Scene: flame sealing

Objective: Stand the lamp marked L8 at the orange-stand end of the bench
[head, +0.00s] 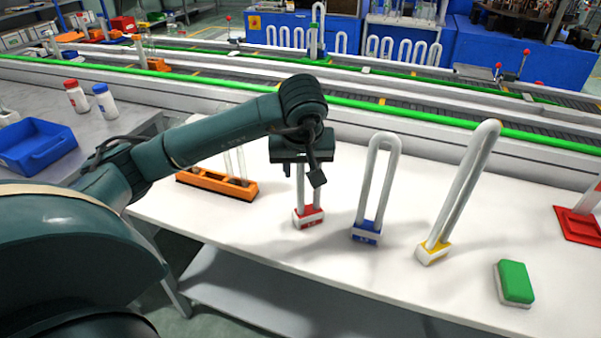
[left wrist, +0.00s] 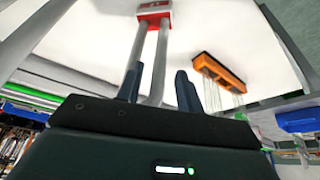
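Three white U-shaped lamps stand on the white bench (head: 300,262): one with a red base (head: 308,217), one with a blue base (head: 366,234) and one with a yellow base (head: 433,253). The base markings are too small to read surely. The orange stand (head: 217,184), with clear tubes, is at the bench's left end; it also shows in the left wrist view (left wrist: 218,72). My left gripper (head: 311,175) is at the upper part of the red-base lamp. In the left wrist view, its fingers (left wrist: 158,90) are apart, with the lamp's legs between them and a gap at the right finger.
A green-and-white block (head: 514,283) lies at the right front, and a red stand (head: 578,224) is at the right edge. A conveyor (head: 400,112) runs behind the bench. A grey table at left holds a blue bin (head: 37,146) and two bottles. Bench space shows between orange stand and red-base lamp.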

